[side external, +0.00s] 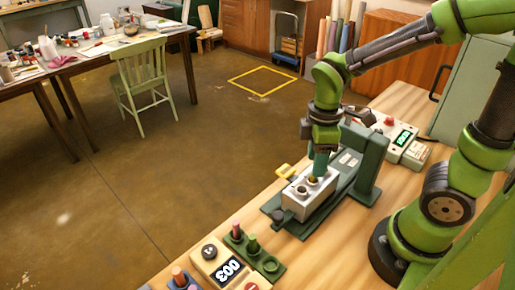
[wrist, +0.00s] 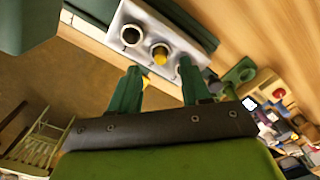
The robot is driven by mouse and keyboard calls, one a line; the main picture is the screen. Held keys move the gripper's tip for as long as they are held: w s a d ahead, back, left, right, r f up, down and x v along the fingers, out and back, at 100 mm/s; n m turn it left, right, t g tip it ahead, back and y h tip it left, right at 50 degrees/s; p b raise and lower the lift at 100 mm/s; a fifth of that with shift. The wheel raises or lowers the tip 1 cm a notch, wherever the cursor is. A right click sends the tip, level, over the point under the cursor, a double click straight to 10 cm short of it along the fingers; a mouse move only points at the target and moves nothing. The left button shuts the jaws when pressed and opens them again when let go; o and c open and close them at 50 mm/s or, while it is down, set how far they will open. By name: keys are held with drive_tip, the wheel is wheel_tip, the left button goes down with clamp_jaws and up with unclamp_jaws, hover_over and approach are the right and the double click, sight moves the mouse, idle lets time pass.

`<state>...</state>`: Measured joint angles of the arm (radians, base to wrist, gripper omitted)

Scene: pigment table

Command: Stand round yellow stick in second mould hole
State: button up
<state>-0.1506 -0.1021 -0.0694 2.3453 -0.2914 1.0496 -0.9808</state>
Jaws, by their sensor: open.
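The white mould block (side external: 308,197) sits in a green press-like fixture on the bench; it also shows at the top of the wrist view (wrist: 118,22). The round yellow stick (wrist: 160,54) is in the middle hole of the row, its top showing. It appears small in the side view (side external: 313,180). One neighbouring hole (wrist: 130,36) looks empty and dark; the hole on the other side is partly hidden by a finger. My gripper (wrist: 160,68) is open, its two green fingers apart with the stick's top in line between them. In the side view my gripper (side external: 320,168) is just above the mould.
A device with a green display (side external: 403,138) stands behind the fixture. A yellow handle (side external: 286,171) juts past the bench edge. Bare wood lies right of the rack.

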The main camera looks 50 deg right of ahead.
wheel_tip(320, 180, up, 13)
idle(0.9)
drive_tip(key=m+t, duration=0.2)
drive_tip(key=m, duration=0.2)
drive_tip(key=s+a+m+t+y, duration=0.1)
drive_tip(key=m+t, duration=0.1)
drive_tip(key=m, duration=0.2)
drive_tip(key=s+f+m+t+y, duration=0.1)
drive_tip(key=m+t, duration=0.2)
drive_tip(key=m, duration=0.2)
drive_tip(key=shift+a, duration=0.15)
